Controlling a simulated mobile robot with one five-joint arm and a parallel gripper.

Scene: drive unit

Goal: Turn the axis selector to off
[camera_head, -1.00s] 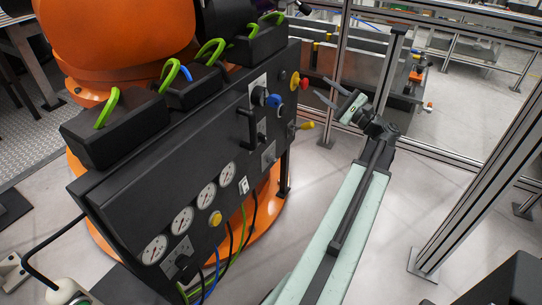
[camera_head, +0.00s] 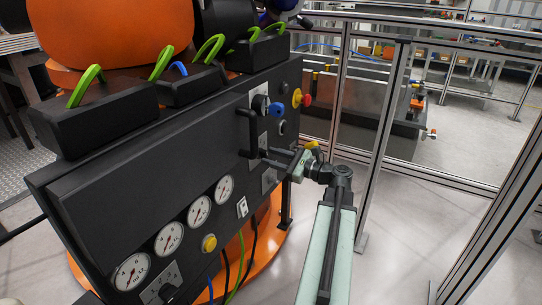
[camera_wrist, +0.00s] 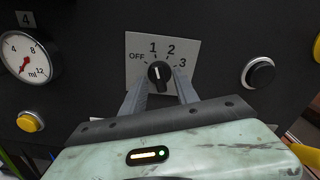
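The axis selector (camera_wrist: 159,75) is a round black knob on a pale plate marked OFF, 1, 2, 3, near the middle of the wrist view. Its white mark points up, nearest to 1. My gripper (camera_wrist: 160,98) is open, with one grey finger to the lower left of the knob and one to the lower right. I cannot tell whether either finger touches the knob. In the head view my gripper (camera_head: 264,157) is at the right part of the black panel, and the selector cannot be made out clearly behind it.
A gauge (camera_wrist: 28,55) and yellow button (camera_wrist: 31,121) lie left of the selector; a black button (camera_wrist: 258,72) lies right. A black handle (camera_head: 249,132) stands out from the panel near my gripper. Metal fence posts (camera_head: 383,140) stand to the right.

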